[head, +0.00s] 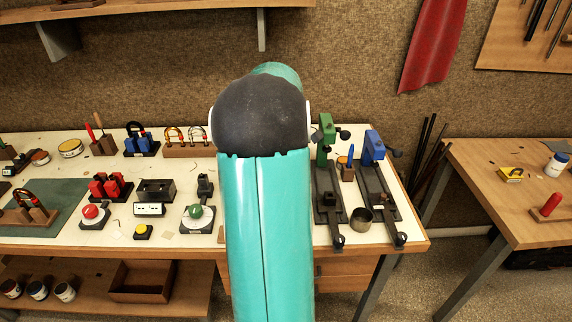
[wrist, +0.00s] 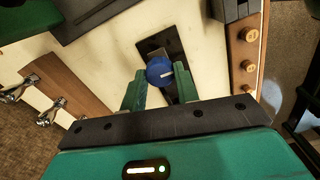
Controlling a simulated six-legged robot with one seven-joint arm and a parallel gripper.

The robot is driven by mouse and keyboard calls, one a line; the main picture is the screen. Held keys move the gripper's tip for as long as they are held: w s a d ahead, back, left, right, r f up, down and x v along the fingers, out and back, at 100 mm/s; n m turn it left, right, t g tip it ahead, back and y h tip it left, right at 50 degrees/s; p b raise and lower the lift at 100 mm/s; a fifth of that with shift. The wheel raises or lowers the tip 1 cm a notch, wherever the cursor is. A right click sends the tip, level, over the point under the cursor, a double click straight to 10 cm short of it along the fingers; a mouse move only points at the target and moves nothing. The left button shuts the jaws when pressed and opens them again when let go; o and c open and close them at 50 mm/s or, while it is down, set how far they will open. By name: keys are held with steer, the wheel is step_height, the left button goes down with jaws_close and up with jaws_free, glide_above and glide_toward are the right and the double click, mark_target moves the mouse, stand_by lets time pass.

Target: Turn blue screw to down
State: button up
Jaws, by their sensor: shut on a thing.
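The blue screw (wrist: 159,71) shows in the wrist view as a round blue head with a short white line. The line points to the right in the picture. The screw stands on a dark narrow plate (wrist: 176,45) on the white bench top. My gripper (wrist: 160,82) is over it, with its green fingers on the left and right sides of the blue head, shut on it. In the head view my turquoise arm covers the middle of the bench and hides both my gripper and this screw.
In the wrist view a wooden strip with brass knobs (wrist: 250,62) is at right, and a wooden rack with metal hooks (wrist: 48,92) at left. In the head view, a green clamp (head: 326,135) and blue clamp (head: 373,148) stand right of my arm, near a metal cup (head: 361,219).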

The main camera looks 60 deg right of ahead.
steer(key=shift+r, duration=0.1)
steer(key=o, duration=1)
steer(key=shift+c, duration=0.2)
step_height(320, 180, up, 14)
stand_by(0.3)
